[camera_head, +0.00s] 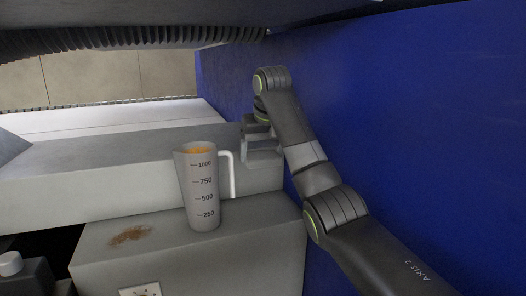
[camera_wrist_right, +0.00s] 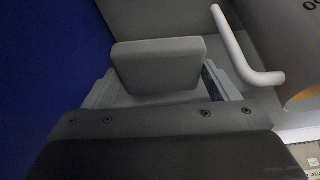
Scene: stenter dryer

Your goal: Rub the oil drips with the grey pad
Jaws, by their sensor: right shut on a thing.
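The oil drips (camera_head: 130,236) show as a brown smeared patch on the grey lower ledge, left of a measuring jug. My right gripper (camera_head: 262,155) is at the raised grey step, behind and to the right of the jug's handle, away from the patch. In the right wrist view the grey pad (camera_wrist_right: 158,66) sits between its two fingers, and the gripper is shut on it. In the head view the pad is hard to tell from the grey fingers and step. I cannot tell whether the pad touches the step. My left gripper is not in view.
The upright jug (camera_head: 203,190), with orange contents, stands on the lower ledge (camera_head: 255,250) between the patch and my right gripper. Its white handle (camera_wrist_right: 247,52) is close to the pad. A blue wall (camera_head: 400,90) bounds the right. A ribbed dark part (camera_head: 130,38) hangs above.

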